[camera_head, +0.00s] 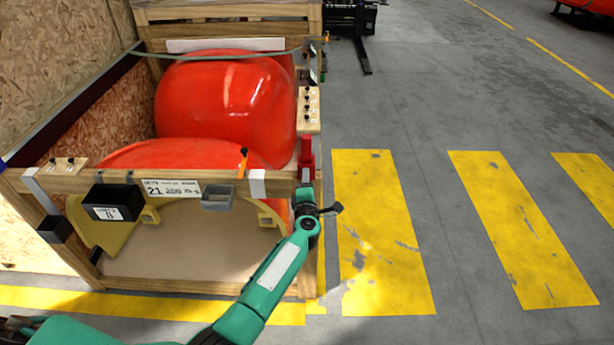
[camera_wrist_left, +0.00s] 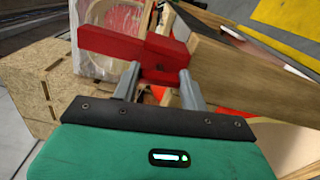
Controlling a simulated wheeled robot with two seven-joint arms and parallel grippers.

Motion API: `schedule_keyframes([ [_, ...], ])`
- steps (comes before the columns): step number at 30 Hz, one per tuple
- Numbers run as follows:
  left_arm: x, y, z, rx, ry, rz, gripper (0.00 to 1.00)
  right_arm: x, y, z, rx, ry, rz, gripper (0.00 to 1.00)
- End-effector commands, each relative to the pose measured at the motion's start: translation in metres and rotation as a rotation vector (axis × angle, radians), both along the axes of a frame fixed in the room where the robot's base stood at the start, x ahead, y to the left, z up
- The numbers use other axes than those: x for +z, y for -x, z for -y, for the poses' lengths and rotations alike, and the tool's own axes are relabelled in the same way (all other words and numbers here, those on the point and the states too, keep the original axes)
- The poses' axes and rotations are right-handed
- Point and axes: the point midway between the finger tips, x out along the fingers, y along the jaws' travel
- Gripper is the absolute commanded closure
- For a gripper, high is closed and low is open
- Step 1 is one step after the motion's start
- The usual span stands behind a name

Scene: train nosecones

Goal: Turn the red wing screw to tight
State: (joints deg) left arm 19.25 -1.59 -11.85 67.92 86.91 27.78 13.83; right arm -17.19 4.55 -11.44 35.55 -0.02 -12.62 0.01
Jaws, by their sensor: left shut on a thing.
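The red wing screw (camera_head: 306,160) sits at the front right corner post of the wooden crate (camera_head: 225,183). In the left wrist view the red wing screw (camera_wrist_left: 105,41) shows as a red bar with a blockier part at its right end. My left gripper (camera_wrist_left: 158,75) has its two grey fingers on either side of that blocky part and is shut on it. In the head view my left gripper (camera_head: 306,188) reaches up to the post from below. The fingertips are small there and partly hidden by the wrist. My right gripper is in neither view.
Red nosecones (camera_head: 225,95) fill the crate behind the front rail. Open floor with yellow stripes (camera_head: 380,230) lies to the right.

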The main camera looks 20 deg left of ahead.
Motion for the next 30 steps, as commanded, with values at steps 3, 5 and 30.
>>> schedule_keyframes([
  [3,-0.0002,0.0006,0.0012,-0.002,-0.057,-0.020,0.79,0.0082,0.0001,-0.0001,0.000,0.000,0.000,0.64],
  [5,-0.0005,0.0006,0.0013,-0.002,-0.080,-0.027,0.79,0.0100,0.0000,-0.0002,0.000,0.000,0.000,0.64],
  [30,-0.0025,0.0004,0.0010,-0.002,-0.142,-0.044,0.35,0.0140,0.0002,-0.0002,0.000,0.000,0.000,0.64],
])
